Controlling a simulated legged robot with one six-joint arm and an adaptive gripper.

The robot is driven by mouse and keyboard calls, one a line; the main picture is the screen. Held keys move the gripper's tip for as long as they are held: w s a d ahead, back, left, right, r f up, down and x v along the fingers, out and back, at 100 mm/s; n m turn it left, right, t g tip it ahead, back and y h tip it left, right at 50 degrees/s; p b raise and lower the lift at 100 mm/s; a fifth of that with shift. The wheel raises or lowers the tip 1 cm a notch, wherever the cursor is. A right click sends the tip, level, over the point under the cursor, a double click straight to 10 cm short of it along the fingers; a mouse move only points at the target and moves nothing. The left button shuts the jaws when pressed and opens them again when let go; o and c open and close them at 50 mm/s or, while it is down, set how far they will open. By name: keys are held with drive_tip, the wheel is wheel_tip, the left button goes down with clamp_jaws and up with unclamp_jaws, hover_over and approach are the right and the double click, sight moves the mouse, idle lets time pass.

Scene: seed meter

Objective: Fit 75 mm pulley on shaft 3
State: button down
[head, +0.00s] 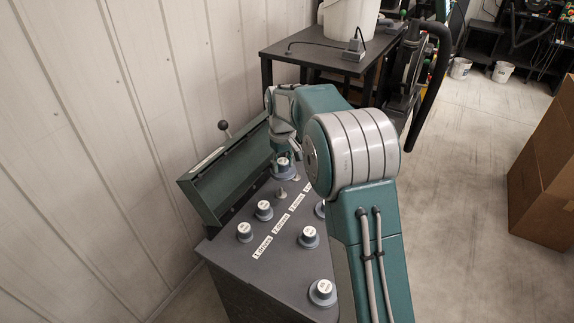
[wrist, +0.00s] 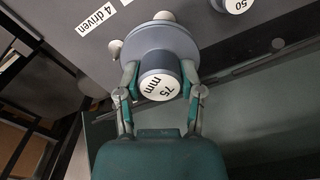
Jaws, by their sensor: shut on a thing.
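My gripper (wrist: 160,88) is shut on the grey-blue 75 mm pulley (wrist: 155,42), one finger on each side of its hub. The white label on the hub reads "75 mm". In the head view the pulley (head: 284,173) is at the far end of the bench's left row, below my gripper (head: 284,150). A bare shaft (head: 281,194) stands just nearer than it. In the wrist view two light round-tipped pegs (wrist: 115,48) show past the disc's edge. The disc hides what is under it, so I cannot tell its height above the bench.
Several labelled pulleys (head: 264,210) stand on the grey bench (head: 275,269) in two rows, with "driven" labels between. A "50" pulley (wrist: 238,4) is at upper right in the wrist view. A green cover (head: 228,172) with a lever lines the wall side. My arm hides part of the right row.

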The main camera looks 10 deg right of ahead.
sight(282, 173)
drive_tip(key=shift+a+f, duration=0.25)
drive_tip(key=shift+a, duration=0.2)
drive_tip(key=shift+a+f, duration=0.25)
drive_tip(key=shift+f, duration=0.25)
drive_tip(key=shift+d+f, duration=0.25)
drive_tip(key=shift+f, duration=0.25)
drive_tip(key=shift+d+f, duration=0.25)
drive_tip(key=shift+f, duration=0.7)
drive_tip(key=shift+a+f, duration=0.3)
drive_tip(key=shift+d, duration=0.2)
drive_tip(key=shift+a, duration=0.1)
drive_tip(key=shift+f, duration=1.8)
